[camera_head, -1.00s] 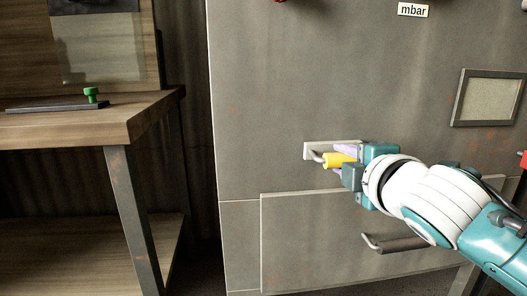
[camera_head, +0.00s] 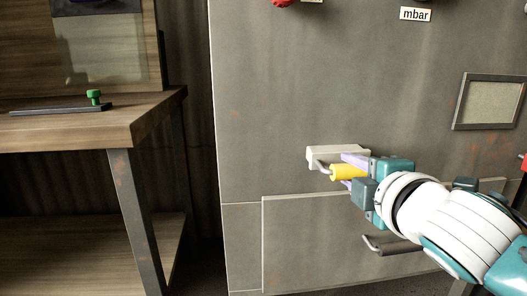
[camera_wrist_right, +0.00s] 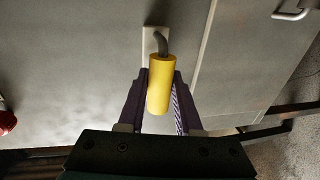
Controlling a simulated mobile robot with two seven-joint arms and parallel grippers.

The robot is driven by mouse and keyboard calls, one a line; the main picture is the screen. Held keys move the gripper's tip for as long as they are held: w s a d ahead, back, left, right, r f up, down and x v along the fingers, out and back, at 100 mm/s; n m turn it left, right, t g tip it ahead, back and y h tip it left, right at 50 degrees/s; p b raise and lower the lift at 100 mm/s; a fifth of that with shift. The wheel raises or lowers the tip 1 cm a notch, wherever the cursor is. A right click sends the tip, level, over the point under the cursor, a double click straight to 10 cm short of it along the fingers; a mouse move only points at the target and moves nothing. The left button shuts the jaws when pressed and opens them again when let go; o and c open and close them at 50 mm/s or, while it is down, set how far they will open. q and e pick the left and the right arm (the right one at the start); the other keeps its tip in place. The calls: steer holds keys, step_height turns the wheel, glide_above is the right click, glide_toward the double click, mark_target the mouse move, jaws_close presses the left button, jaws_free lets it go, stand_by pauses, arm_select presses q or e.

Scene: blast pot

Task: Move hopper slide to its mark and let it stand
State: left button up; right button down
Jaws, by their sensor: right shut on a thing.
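The hopper slide (camera_head: 322,153) is a pale block standing out from the grey cabinet front, with a bent grey rod and a yellow grip (camera_head: 343,172). My right gripper (camera_head: 350,173) is shut on the yellow grip, its purple fingers on either side. In the right wrist view the yellow grip (camera_wrist_right: 160,85) lies between both fingers, with the bent rod and pale slide (camera_wrist_right: 149,42) beyond it. I cannot make out a mark on the slide. My left gripper is not in view.
The grey cabinet (camera_head: 270,90) fills the middle and right. Below the slide is a panel with a dark handle (camera_head: 392,245), close under my right arm. A framed window (camera_head: 488,102) is at right. A wooden bench (camera_head: 70,138) with a green knob (camera_head: 94,95) stands left.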

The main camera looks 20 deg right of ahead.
steer(key=shift+f+p+v, duration=0.2)
steer(key=shift+p+v, duration=0.1)
steer(key=shift+v, duration=0.75)
steer(key=shift+f+p+v, duration=0.25)
steer(key=shift+p+v, duration=0.05)
steer(key=shift+v, duration=0.7)
steer(key=c, duration=0.5)
jaws_free()
steer(key=shift+s, duration=0.1)
steer(key=shift+c, duration=0.4)
steer(key=shift+s+a+r, duration=0.1)
steer(key=p+v, duration=0.2)
steer(key=v, duration=0.4)
steer(key=shift+s, duration=0.4)
